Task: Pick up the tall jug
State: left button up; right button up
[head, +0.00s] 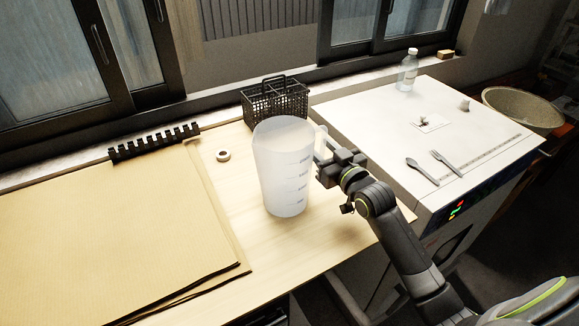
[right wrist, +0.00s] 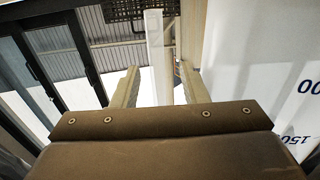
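The tall jug (head: 285,170) is a whitish, translucent measuring jug with dark scale marks, standing upright on the wooden table. Its handle (head: 322,143) faces right, toward my right arm. My right gripper (head: 328,166) is at the handle side of the jug. In the right wrist view the two fingers (right wrist: 158,82) are apart, with the pale handle (right wrist: 155,40) showing between them and a gap on each side. The jug wall with blue numbers (right wrist: 275,80) fills the right of that view. My left gripper is not in view.
A black wire basket (head: 275,100) stands behind the jug, and a small tape roll (head: 223,155) lies left of it. A large cardboard sheet (head: 110,230) covers the left. A white oven (head: 400,120) on the right carries a bottle (head: 408,72), spoon and fork.

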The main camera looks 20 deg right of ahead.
grip_shut()
dwell(0.3)
jog(key=shift+r, duration=0.15)
dwell(0.3)
